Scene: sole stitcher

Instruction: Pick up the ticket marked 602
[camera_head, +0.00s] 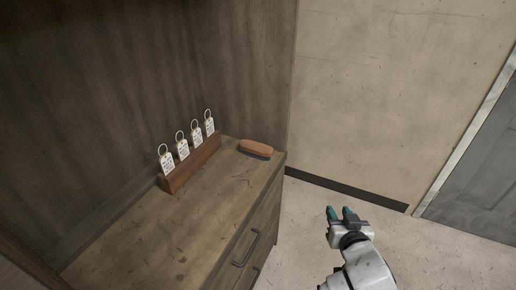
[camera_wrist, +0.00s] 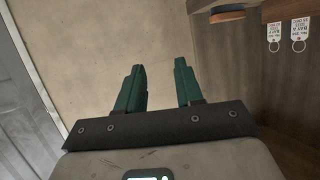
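Several white paper tickets with wire loops stand in a row in a wooden holder (camera_head: 190,168) at the back of the cabinet top. They are the nearest-left ticket (camera_head: 168,163), two middle tickets (camera_head: 183,149) (camera_head: 197,136) and the far-right ticket (camera_head: 210,127). Two tickets (camera_wrist: 274,33) (camera_wrist: 300,30) also show upside down in the wrist view. I cannot make out which is marked 602. My gripper (camera_head: 339,211) is open and empty, to the right of the cabinet and away from the tickets. Its green fingers (camera_wrist: 159,66) stand apart in the wrist view.
A wooden brush (camera_head: 256,148) lies at the right end of the cabinet top (camera_head: 150,235), beside the holder; its edge also shows in the wrist view (camera_wrist: 228,14). Drawers with a dark handle (camera_head: 246,249) face my side. Open floor (camera_head: 300,215) surrounds my gripper; a grey door (camera_head: 475,185) stands right.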

